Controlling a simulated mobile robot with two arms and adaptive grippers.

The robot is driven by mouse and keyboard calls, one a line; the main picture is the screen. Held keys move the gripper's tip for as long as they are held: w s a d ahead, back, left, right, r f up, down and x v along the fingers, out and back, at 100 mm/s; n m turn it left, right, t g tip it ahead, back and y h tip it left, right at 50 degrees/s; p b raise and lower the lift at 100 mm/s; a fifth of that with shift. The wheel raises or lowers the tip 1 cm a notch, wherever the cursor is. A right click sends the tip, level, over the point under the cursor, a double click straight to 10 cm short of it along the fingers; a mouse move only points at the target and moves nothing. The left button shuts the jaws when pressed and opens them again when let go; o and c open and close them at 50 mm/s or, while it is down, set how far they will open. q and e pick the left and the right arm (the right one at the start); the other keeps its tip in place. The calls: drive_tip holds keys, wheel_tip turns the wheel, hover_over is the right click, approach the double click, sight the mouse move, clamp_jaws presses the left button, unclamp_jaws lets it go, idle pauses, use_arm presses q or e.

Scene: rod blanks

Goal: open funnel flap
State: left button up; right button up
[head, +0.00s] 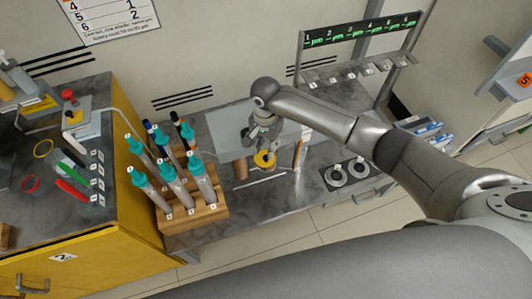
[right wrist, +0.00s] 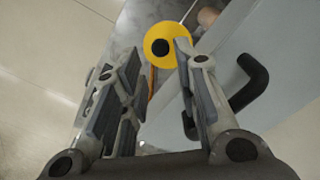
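A yellow disc with a dark round centre (head: 265,159) shows on the grey bench in the head view. It also shows in the right wrist view (right wrist: 154,57), just past my fingertips. A pale see-through panel (head: 287,126) stands behind my right gripper. In the right wrist view a black bar handle (right wrist: 254,82) is at the panel, outside my right-hand finger. I cannot tell for certain which part is the funnel flap. My right gripper (head: 265,138) is above the yellow disc with its fingers apart and nothing between them. My left gripper is not in view.
A wooden rack (head: 208,216) with several teal-capped tubes stands left of my right gripper. A yellow cabinet (head: 85,262) is further left. Two round grey fixtures (head: 348,174) sit to the right. A shelf frame with a green-lettered sign (head: 361,29) rises behind.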

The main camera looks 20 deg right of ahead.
sight(266, 157)
drive_tip(key=shift+f, duration=2.7)
clamp_jaws()
